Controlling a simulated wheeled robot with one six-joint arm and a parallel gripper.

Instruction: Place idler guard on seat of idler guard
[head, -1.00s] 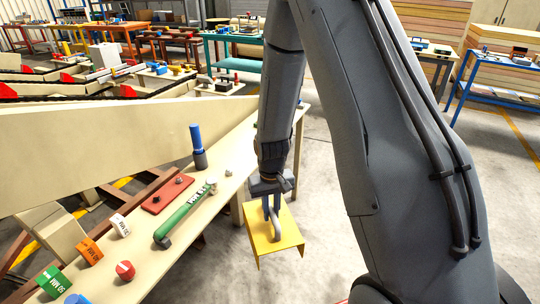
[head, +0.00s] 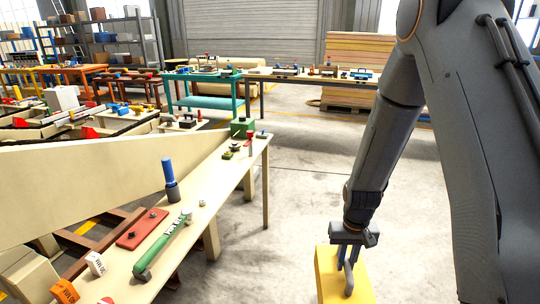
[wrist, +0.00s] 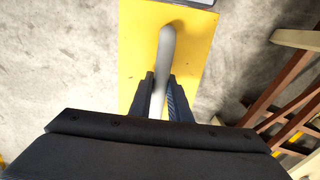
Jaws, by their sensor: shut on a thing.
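The idler guard is a yellow sheet-metal piece (head: 330,278) with a grey bar handle, low at the bottom right of the head view and cut off by the frame edge. My gripper (head: 346,264) is shut on its handle and holds it in the air over the concrete floor, right of the long bench. In the wrist view the yellow plate (wrist: 190,50) lies beyond the fingers (wrist: 162,92), with the handle between them. I cannot make out the seat of the idler guard in these frames.
The long cream bench (head: 222,190) carries a green-handled tool (head: 165,246), a red plate (head: 142,229) and a blue-topped cylinder (head: 169,178). A teal table (head: 205,100) stands farther back. The floor (head: 310,170) between is clear.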

